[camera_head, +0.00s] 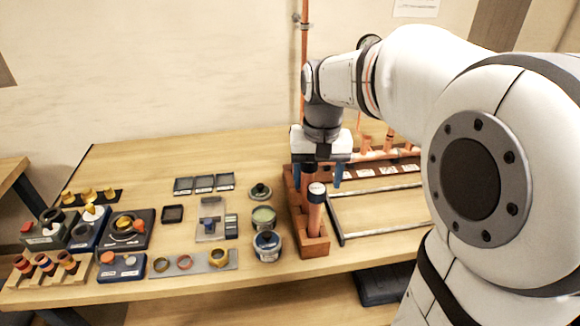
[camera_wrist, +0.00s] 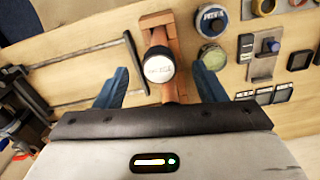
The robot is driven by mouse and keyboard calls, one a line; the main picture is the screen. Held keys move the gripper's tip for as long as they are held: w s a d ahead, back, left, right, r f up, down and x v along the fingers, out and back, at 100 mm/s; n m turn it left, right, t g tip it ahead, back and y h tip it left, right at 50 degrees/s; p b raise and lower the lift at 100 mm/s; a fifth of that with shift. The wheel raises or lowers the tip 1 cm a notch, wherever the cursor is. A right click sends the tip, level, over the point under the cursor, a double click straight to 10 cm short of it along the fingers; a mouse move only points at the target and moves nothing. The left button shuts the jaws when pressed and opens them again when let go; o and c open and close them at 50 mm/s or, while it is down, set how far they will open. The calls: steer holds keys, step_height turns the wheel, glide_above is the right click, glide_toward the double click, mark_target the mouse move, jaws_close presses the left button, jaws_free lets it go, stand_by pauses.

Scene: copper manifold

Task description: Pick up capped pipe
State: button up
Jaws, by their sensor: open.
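The capped pipe (camera_head: 315,209) is a copper tube with a dark cap and a white top label. It stands tilted in a reddish-brown wooden rack (camera_head: 313,247) near the front of the table. In the wrist view its labelled cap (camera_wrist: 159,66) lies between the two blue fingers. My gripper (camera_head: 323,177) is open and empty, above and behind the pipe in the head view. In the wrist view the fingers (camera_wrist: 163,88) are spread wide on either side, apart from the pipe.
Trays, rings and small devices fill the table's left side. My arm covers the right side.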

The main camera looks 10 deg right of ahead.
mark_target(316, 201)
steer(key=shift+w+f, duration=0.2)
steer(key=shift+w, duration=0.3)
steer(key=shift+w+f, duration=0.1)
steer(key=shift+f, duration=0.15)
steer(key=f, duration=0.3)
steer(key=f+p, duration=0.1)
steer(key=f, duration=0.3)
steer(key=shift+s+d, duration=0.15)
steer(key=shift+s, duration=0.05)
steer(key=shift+c, duration=0.2)
steer(key=c, duration=1)
